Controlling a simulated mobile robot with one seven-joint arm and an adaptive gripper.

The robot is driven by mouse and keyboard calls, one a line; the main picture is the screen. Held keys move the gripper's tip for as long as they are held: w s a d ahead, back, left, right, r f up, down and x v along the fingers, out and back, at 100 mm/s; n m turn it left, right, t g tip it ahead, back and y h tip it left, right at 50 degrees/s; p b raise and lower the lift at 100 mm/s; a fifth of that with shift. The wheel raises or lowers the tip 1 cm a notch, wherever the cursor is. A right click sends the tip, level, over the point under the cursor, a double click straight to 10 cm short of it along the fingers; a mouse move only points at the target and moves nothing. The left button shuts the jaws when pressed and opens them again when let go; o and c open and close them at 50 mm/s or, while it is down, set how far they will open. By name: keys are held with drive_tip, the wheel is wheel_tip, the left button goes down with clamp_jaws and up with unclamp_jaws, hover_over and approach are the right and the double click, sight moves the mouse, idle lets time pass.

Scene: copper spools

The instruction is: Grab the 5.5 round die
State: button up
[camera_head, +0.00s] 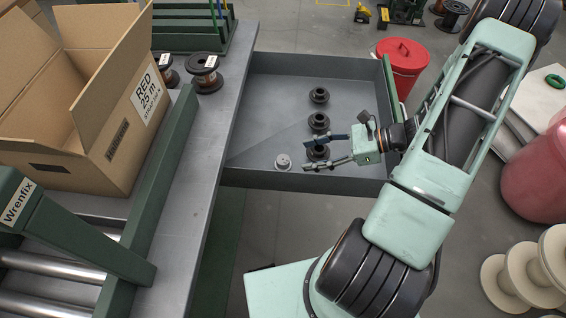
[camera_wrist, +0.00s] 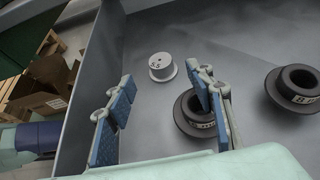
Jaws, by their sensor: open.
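The 5.5 round die is a small pale silver flanged piece (camera_head: 283,161) standing in the open drawer, near its front wall. In the wrist view the pale die (camera_wrist: 161,67) shows a mark like 5.5 on top. It stands beyond my fingertips, clear of both. My gripper (camera_head: 309,154) is open, low over the drawer to the right of the pale die, with its fingers pointing left. In the wrist view the gripper (camera_wrist: 166,84) has nothing between its blue-padded fingers. A dark round die (camera_wrist: 190,112) is partly hidden behind the right finger.
The drawer (camera_head: 262,90) has walls around it. Dark dies stand in a row at the back (camera_head: 319,95), the middle (camera_head: 319,121) and under my gripper (camera_head: 316,153). Another dark die (camera_wrist: 297,85) shows at the wrist view's right. The drawer's left floor is bare.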

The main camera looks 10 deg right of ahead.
sight(288, 160)
drive_tip(key=shift+a+f, duration=0.2)
drive_tip(key=shift+f, duration=0.2)
drive_tip(key=x, duration=0.7)
drive_tip(key=shift+b, duration=0.3)
drive_tip(key=shift+c, duration=0.2)
clamp_jaws()
